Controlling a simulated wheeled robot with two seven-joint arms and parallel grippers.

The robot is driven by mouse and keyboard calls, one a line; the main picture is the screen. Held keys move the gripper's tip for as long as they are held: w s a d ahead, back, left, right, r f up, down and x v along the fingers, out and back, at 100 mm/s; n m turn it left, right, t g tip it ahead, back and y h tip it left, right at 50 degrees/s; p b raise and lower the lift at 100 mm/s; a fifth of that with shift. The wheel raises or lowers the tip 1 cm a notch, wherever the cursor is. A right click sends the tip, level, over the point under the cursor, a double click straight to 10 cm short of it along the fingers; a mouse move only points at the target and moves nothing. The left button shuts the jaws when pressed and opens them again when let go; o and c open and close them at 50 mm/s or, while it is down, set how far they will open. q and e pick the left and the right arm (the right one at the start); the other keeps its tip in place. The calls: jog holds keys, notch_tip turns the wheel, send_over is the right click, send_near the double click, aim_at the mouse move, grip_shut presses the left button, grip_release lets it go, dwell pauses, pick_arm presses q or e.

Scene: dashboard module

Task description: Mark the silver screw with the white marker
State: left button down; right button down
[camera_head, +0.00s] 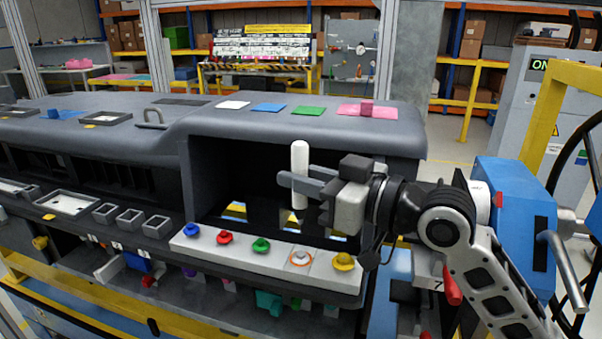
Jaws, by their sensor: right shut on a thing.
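My right gripper (299,181) comes in from the right and is shut on the white marker (299,155). The marker stands upright between the fingers, with its lower part showing below them. It is above the light strip on the front of the dashboard. A clear gap shows between the marker's lower end and the screw. My left gripper is not in view.
The light strip (265,265) also carries blue (192,229), red (224,237), green (261,245) and yellow (343,261) screws. Coloured mats, including a pink one (380,111), lie on the dashboard top (230,118). Open compartments are behind the strip. A blue machine (510,200) stands at the right.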

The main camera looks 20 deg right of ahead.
aim_at(303, 213)
jog(key=shift+f+b, duration=0.7)
jog(key=shift+f, duration=0.4)
jog(key=shift+f+b, duration=0.45)
jog(key=shift+f, duration=0.1)
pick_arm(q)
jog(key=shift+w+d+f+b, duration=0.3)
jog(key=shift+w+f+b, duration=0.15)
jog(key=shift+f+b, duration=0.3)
pick_arm(e)
jog(key=shift+f, duration=1.1)
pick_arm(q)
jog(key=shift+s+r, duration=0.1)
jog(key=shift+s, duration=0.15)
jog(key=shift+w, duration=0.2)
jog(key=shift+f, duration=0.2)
pick_arm(e)
jog(key=shift+f, duration=0.35)
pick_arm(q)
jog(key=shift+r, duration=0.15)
